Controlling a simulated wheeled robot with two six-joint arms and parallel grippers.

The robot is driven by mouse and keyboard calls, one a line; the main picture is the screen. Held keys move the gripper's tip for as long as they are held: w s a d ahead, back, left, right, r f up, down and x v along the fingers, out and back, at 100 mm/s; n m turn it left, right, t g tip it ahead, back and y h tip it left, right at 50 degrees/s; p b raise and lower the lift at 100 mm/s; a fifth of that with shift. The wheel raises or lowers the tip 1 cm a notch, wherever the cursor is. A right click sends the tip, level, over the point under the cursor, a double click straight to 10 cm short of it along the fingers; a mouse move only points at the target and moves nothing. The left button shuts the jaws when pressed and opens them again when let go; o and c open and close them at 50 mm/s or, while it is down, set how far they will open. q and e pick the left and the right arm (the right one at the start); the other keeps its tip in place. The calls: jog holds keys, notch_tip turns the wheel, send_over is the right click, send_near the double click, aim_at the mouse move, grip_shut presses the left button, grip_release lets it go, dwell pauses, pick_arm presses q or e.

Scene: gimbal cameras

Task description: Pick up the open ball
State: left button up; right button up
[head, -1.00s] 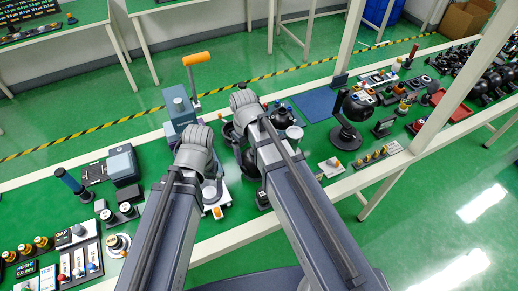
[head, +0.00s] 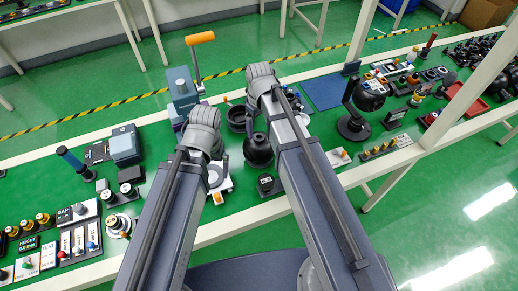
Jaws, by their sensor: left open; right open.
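A dark ball-shaped housing (head: 257,151) stands on the green bench, just left of my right forearm, which may cover part of it. A dark ring or bowl (head: 237,118) lies behind it, between my wrists. A black ball housing (head: 370,94) sits on a stand further right; which of these is the open ball I cannot tell. My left gripper (head: 203,131) is over the bench, left of the near ball, and my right gripper (head: 262,82) is beyond it. Both are open, with their fingers largely hidden by the wrists.
A grey-blue machine with an orange-handled lever (head: 200,38) stands behind my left wrist. A white fixture (head: 219,181) is beside my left forearm. A blue mat (head: 322,91) is bare. Small parts fill the left end, and a red tray (head: 468,108) is at the right.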

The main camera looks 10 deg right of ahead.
aim_at(259, 139)
notch_tip(259, 139, down, 5)
jog(key=b, duration=0.5)
jog(key=shift+w+f, duration=0.1)
jog(key=shift+f, duration=0.05)
jog(key=shift+c, duration=0.3)
grip_shut()
jog(key=shift+s, duration=0.2)
dwell(0.6)
